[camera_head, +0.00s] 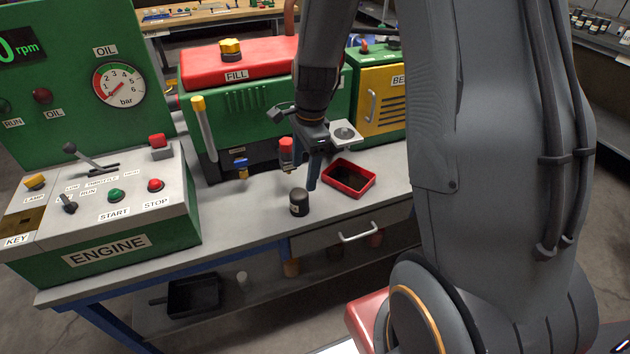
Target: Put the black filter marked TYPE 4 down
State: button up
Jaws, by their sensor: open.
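A small black cylinder (298,202), which looks like the black filter, stands upright on the grey bench top (255,222) near its front edge. No TYPE 4 marking can be read on it at this size. My gripper (305,180) is open, with its fingers pointing down just above and behind the black filter. A gap seems to show between the fingers and the filter, but I cannot tell the exact distance. Part of the fingers is hard to make out against the dark engine behind.
A red tray (349,178) with dark contents sits right of the filter. A red-topped cylinder (286,150) is on the green engine (245,110) behind. The ENGINE control panel (110,215) stands left. Bare bench lies between panel and filter.

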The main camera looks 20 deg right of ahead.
jog(key=s+r+n, duration=0.3)
jog(key=s+n, duration=0.4)
jog(key=n, duration=0.1)
jog(key=s+a+r+n+h, duration=0.1)
jog(key=s+r+n, duration=0.3)
jog(key=s+n, duration=0.3)
jog(key=n, duration=0.2)
jog(key=shift+s+r+n+t, duration=0.2)
jog(key=shift+s+n+t, duration=0.1)
jog(key=shift+t, duration=0.1)
jog(key=shift+w, duration=0.1)
